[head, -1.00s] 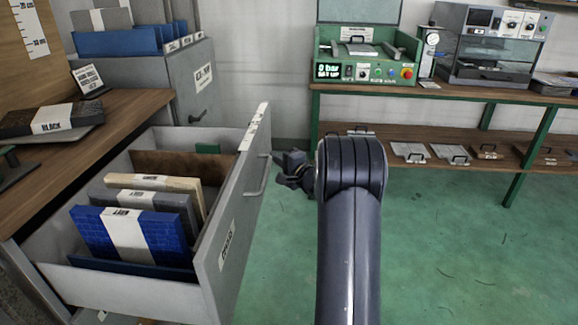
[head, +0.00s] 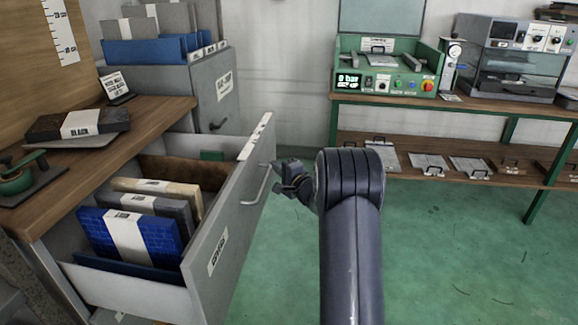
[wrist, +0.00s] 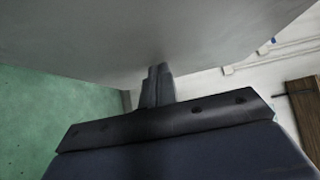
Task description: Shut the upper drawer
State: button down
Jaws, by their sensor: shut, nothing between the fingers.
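The upper drawer (head: 232,200) stands open below the wooden worktop. Its grey front has a bar handle (head: 262,186) and a white label. Inside are a blue boxed folder (head: 165,232), a grey one and a cream one, standing upright. My gripper (head: 277,167) is shut and empty, beside the outer face of the drawer front near the handle's upper end. In the wrist view the closed fingers (wrist: 157,82) reach up to a broad grey surface (wrist: 100,40), likely the drawer front. Whether they touch it is hard to tell.
The worktop (head: 140,128) holds a black box (head: 45,126) and a green stamp-like tool (head: 15,182). A green-framed bench (head: 450,108) with machines is at the back right. The green floor (head: 450,240) between is clear.

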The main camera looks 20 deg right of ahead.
jog(key=w+a+p, duration=0.1)
jog(key=w+a, duration=0.4)
jog(key=a, duration=0.2)
jog(key=w+a+p, duration=0.1)
jog(key=w+a, duration=0.4)
jog(key=a, duration=0.3)
jog(key=w+a+p, duration=0.1)
jog(key=w+a, duration=0.4)
jog(key=a, duration=0.3)
jog(key=shift+w, duration=0.2)
jog(key=shift+w+a+r, duration=0.15)
jog(key=shift+w+a, duration=0.05)
jog(key=shift+a, duration=0.15)
jog(key=shift+a, duration=0.1)
